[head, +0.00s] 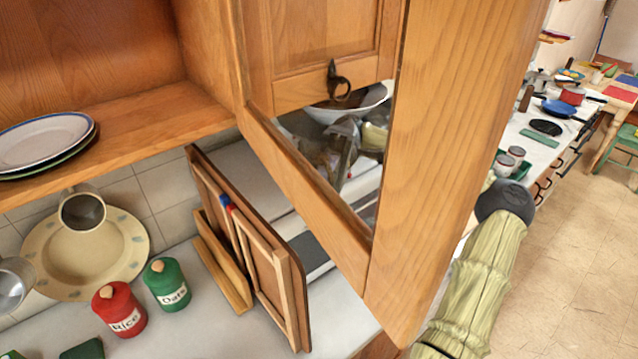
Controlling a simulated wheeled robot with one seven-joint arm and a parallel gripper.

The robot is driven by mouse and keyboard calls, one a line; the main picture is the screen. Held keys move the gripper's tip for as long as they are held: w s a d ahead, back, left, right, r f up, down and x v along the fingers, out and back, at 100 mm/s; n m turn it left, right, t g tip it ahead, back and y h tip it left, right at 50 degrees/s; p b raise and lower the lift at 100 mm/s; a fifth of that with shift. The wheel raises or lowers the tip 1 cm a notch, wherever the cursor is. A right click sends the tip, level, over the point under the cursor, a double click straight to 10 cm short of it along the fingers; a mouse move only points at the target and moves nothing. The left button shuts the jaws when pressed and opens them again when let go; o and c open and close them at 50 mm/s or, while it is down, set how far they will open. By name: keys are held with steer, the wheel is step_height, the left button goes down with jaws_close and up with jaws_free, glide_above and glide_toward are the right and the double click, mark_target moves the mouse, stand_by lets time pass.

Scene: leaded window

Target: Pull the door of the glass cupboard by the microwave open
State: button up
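The glass cupboard's door (452,150) is swung out from the cupboard (140,112), its wide wooden stile close in front of me. The door's lower rail (310,188) runs back toward the cupboard, and things behind show through the pane. The cupboard's inside is in view at the left, with plates (45,140) on its wooden shelf. A dark ring pull (338,85) hangs on a wooden panel seen within the door's frame; I cannot tell whether that panel belongs to another cupboard. My gripper does not show. I cannot make out the microwave clearly.
Below the cupboard, a red Rice jar (119,311), a green Oats jar (167,286), a leaning round plate (85,245) and upright wooden boards (262,265) stand on the counter. A white bowl (350,110) shows behind the door. Open tiled floor (560,260) lies right.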

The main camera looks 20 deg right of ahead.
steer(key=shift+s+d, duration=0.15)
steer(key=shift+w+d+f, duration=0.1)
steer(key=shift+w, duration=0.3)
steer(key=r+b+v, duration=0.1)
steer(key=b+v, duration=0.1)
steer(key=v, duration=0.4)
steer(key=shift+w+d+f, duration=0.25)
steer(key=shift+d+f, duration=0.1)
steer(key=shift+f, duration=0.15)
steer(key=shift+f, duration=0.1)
